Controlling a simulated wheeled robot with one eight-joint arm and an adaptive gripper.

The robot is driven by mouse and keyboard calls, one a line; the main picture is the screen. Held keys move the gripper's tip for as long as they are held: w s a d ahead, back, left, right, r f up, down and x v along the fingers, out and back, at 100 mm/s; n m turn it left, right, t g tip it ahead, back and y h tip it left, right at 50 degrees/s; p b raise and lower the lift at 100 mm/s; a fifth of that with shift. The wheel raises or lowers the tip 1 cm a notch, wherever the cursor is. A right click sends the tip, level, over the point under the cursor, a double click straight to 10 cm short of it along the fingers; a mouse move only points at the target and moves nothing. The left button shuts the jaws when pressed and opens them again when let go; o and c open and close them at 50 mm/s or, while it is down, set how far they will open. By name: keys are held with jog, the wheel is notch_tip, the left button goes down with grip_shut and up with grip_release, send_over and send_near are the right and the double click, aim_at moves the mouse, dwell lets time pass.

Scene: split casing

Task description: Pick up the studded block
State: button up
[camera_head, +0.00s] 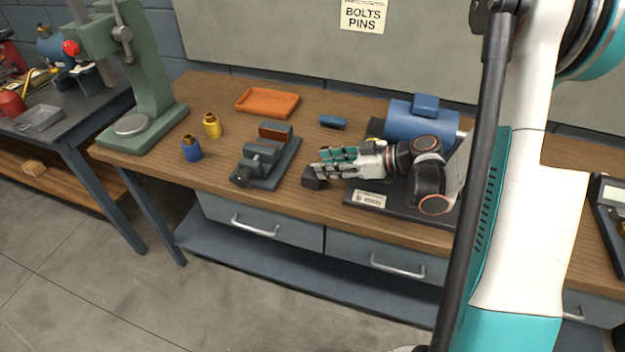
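A small dark-blue block (333,122) lies on the wooden workbench behind my gripper. It may be the studded block, but it is too small for me to make out studs. My gripper (317,172) reaches leftward over the middle of the bench, in front of the blue block and apart from it in the picture. Its fingers are seen from the side. A dark piece shows at the fingertips; I cannot tell whether it is a finger pad or a separate thing. The gap between the fingers cannot be made out.
A grey vise (262,163) stands left of my gripper. An orange tray (267,102) lies behind it. A yellow bottle (212,126) and a blue bottle (192,148) stand farther left, near a green press (150,85). A blue motor (420,120) stands behind my arm, right of the block.

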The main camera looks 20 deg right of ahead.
jog(key=x, duration=0.2)
jog(key=shift+w+a+f, duration=0.2)
jog(key=shift+a, duration=0.05)
jog(key=shift+r, duration=0.1)
jog(key=shift+c, duration=0.2)
grip_shut()
jog(key=shift+r, duration=0.1)
